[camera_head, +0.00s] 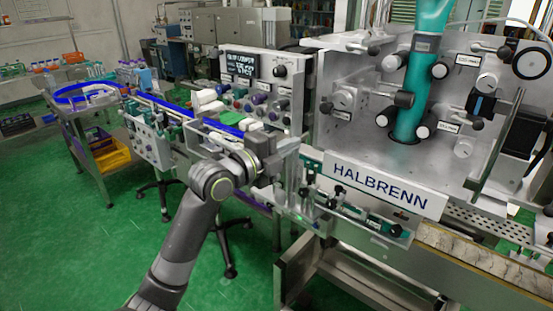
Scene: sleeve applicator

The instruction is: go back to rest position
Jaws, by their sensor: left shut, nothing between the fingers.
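My left arm rises from the bottom left of the head view and bends to the right at its wrist. My left gripper (290,147) is shut and empty, in front of the lower part of the control panel (262,98). Its fingers point right, towards the HALBRENN machine (388,188). I cannot tell whether the fingertips touch anything. My right gripper is out of view.
A conveyor with blue rails (165,106) runs behind my wrist, from a round blue-rimmed table (85,96) at the left. A teal sleeve column (419,85) stands on the machine. Open green floor (75,235) lies at the lower left.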

